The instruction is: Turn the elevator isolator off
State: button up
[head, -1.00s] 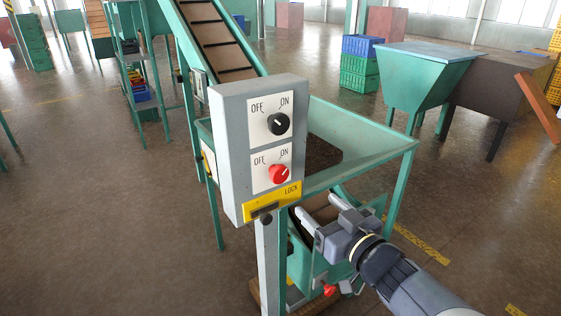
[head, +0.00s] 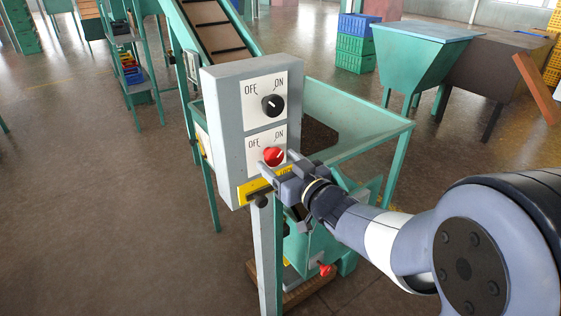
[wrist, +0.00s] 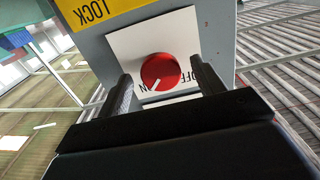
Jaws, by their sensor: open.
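The grey control box (head: 222,130) carries two rotary switches, each marked OFF on the left and ON on the right. The lower switch has a red knob (head: 274,156), its white mark pointing up right towards ON; in the wrist view the knob (wrist: 160,70) has its mark towards the ON lettering.
A yellow LOCK plate (head: 248,193) with a dark knob (head: 261,201) sits just under the red switch. A green hopper (head: 360,135) and an inclined conveyor (head: 215,28) stand behind the box. The floor to the left is open.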

jog(key=shift+w, duration=0.1)
jog(key=shift+c, duration=0.3)
jog(key=c, duration=0.9)
jog(key=shift+c, duration=0.2)
jog(key=shift+n+b, duration=0.3)
jog(key=shift+b, duration=0.05)
jog(key=n+b, duration=0.3)
jog(key=shift+f+b, duration=0.2)
jog(key=shift+b, duration=0.1)
jog(key=n+b, duration=0.3)
jog(key=n, duration=0.2)
jog(key=n+b, duration=0.3)
jog(key=n, duration=0.2)
jog(key=shift+r+b, duration=0.15)
jog(key=shift+b, duration=0.2)
jog(key=shift+r+n+b, duration=0.15)
jog(key=shift+n+b, duration=0.85)
jog(key=shift+n, duration=1.2)
